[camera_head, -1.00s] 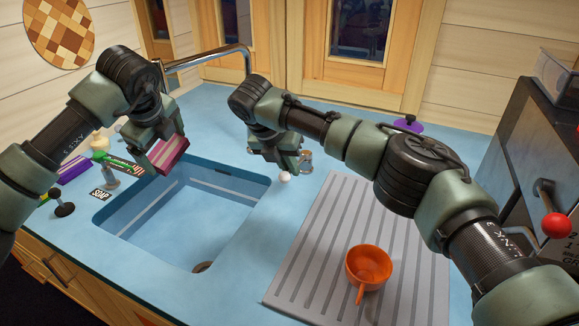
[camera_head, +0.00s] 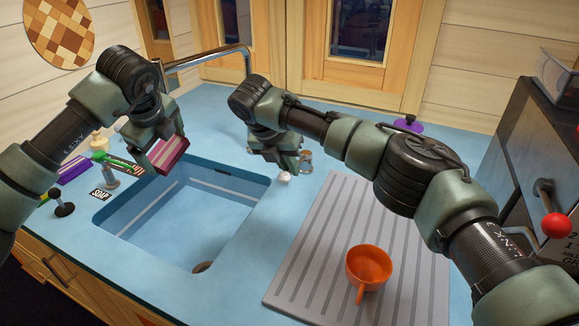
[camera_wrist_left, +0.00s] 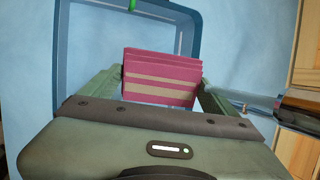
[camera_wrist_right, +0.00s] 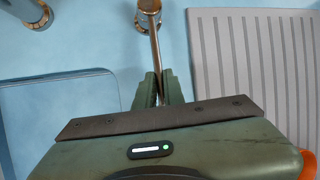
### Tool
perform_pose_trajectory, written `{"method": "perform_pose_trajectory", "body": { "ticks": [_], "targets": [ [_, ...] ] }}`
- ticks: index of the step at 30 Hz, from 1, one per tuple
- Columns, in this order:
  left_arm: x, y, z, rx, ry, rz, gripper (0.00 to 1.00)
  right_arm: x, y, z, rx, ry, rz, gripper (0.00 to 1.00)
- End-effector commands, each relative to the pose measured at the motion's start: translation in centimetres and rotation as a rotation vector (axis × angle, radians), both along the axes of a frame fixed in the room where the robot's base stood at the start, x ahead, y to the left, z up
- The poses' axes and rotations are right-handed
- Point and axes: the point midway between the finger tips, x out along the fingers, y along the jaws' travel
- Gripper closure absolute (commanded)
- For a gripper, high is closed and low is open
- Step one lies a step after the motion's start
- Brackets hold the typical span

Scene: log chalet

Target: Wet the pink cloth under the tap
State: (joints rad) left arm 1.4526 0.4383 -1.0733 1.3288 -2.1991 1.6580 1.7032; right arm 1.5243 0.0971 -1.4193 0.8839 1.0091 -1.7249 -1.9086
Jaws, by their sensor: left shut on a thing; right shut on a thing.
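The pink cloth (camera_head: 171,154), a folded block with pale stripes, is held in my left gripper (camera_head: 160,147) above the back left part of the sink (camera_head: 207,170). In the left wrist view the cloth (camera_wrist_left: 162,88) stands between the two fingers. The metal tap (camera_head: 247,62) rises behind the sink, its pipe running left behind my left arm; its outlet is hidden and I see no water. My right gripper (camera_head: 277,155) is shut on a thin metal lever right of the sink's back corner. The lever (camera_wrist_right: 154,45) also shows in the right wrist view.
An orange cup (camera_head: 368,267) stands on the grey ribbed drainboard (camera_head: 330,230) at right. A soap label (camera_head: 101,194), a dark knob (camera_head: 63,209) and a striped tube (camera_head: 118,162) lie left of the sink. A machine with a red-knobbed lever (camera_head: 555,225) stands far right.

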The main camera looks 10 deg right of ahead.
Motion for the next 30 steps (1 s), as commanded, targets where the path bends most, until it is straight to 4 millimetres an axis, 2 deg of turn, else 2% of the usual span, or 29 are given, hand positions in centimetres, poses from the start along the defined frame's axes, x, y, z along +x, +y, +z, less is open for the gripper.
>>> {"method": "perform_pose_trajectory", "body": {
  "ticks": [5,13,24,25,26,27,30],
  "targets": [
    [0.0,0.0,0.0,0.0,0.0,0.0,0.43,0.0,0.0,0.0,-0.002,-0.005,0.001,1.0],
    [0.0,0.0,0.0,0.0,0.0,0.0,0.43,-0.3,0.2,-1.5,-0.068,-0.102,0.003,1.0],
    [0.0,0.0,0.0,0.0,0.0,0.0,0.43,-0.3,0.3,-1.7,-0.082,-0.125,0.0,1.0],
    [0.0,0.0,0.0,0.0,0.0,0.0,0.43,-0.3,0.3,-1.7,-0.082,-0.125,0.0,0.82],
    [0.0,0.0,0.0,0.0,0.0,0.0,0.43,-0.3,0.2,-1.7,-0.082,-0.125,0.0,0.74],
    [0.0,0.0,0.0,0.0,0.0,0.0,0.43,-0.3,0.2,-1.7,-0.082,-0.125,0.0,0.69],
    [0.0,0.0,0.0,0.0,0.0,0.0,0.43,-0.3,0.2,-1.7,-0.082,-0.125,0.0,0.69]
  ]
}}
